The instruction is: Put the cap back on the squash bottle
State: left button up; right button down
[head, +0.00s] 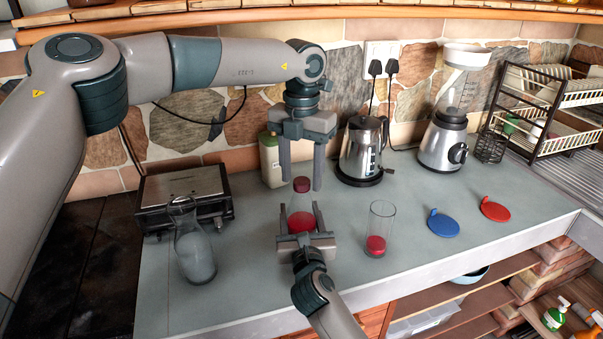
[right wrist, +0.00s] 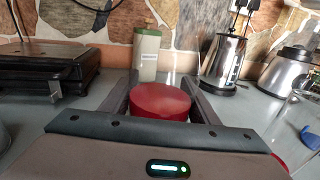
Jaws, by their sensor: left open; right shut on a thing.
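The squash bottle (head: 301,221) is clear with red squash in its lower part, and stands upright on the grey counter. Its dark red cap (head: 301,184) shows at the top of the neck; I cannot tell how firmly it sits. My left gripper (head: 301,181) points down from above, open, its fingers on either side of the cap with gaps showing. My right gripper (head: 306,238) is shut on the bottle's lower body from the front. In the right wrist view the red squash (right wrist: 160,101) shows between the fingers; the cap cannot be made out there.
A glass with red squash (head: 381,232) stands right of the bottle, a glass jug (head: 195,252) left. A blue lid (head: 442,224) and red lid (head: 495,209) lie farther right. Behind are a green-white container (head: 270,162), kettle (head: 362,150), grill (head: 187,193) and blender (head: 444,140).

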pick_arm(q)
notch_tip(320, 180, up, 12)
dwell(0.6)
jog(key=shift+f, duration=0.1)
pick_arm(e)
jog(key=c, duration=0.6)
grip_release()
jog(key=shift+s, duration=0.1)
pick_arm(q)
notch_tip(320, 180, down, 3)
jog(key=b, duration=0.3)
jog(key=shift+f, duration=0.1)
pick_arm(e)
jog(key=s, duration=0.5)
jog(key=s+d, duration=0.1)
jog(key=s, duration=0.5)
jog(key=s+d, duration=0.1)
jog(key=s, duration=0.5)
pick_arm(q)
jog(key=shift+d+f, duration=0.1)
pick_arm(e)
jog(key=shift+s+f, duration=0.1)
jog(key=shift+s, duration=0.05)
